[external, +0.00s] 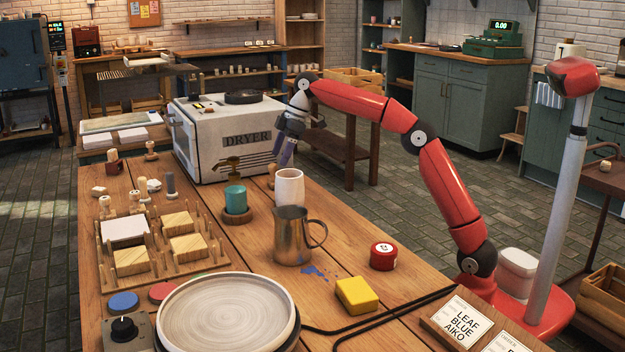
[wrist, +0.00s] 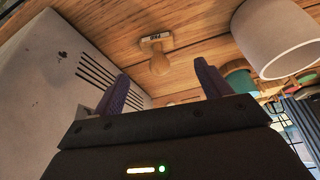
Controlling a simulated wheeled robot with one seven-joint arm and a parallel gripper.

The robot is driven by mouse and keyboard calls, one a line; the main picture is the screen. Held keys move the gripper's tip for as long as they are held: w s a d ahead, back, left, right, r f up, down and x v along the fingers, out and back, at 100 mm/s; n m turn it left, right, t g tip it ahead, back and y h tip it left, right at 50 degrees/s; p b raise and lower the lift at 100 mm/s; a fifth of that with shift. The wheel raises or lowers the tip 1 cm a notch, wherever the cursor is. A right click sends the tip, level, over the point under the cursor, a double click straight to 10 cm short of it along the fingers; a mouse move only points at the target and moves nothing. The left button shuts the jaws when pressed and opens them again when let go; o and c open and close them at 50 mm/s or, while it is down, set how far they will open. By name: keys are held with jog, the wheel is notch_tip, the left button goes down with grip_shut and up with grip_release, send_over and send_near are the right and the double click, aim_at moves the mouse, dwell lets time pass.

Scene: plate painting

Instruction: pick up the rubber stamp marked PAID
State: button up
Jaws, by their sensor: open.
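A small wooden piece, seemingly the same stamp (external: 271,171), shows in the external view between the dryer and a white cup, partly hidden. My gripper (external: 285,160) is above the table beside the dryer, pointing down. In the wrist view my gripper (wrist: 163,80) has its two purple fingers apart and nothing between them. The stamp lies beyond the fingertips, roughly centred between them, apart from both.
The white cup (external: 289,187) stands close by on the right. The DRYER box (external: 228,140) is close on the left. Other stamps, including one (external: 108,206), stand on the table's left.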

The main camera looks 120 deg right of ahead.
aim_at(273, 175)
jog(key=b+x, duration=0.1)
jog(key=x, duration=0.7)
jog(key=shift+s+d+f, duration=0.15)
jog(key=shift+c, duration=0.5)
jog(key=c, duration=1)
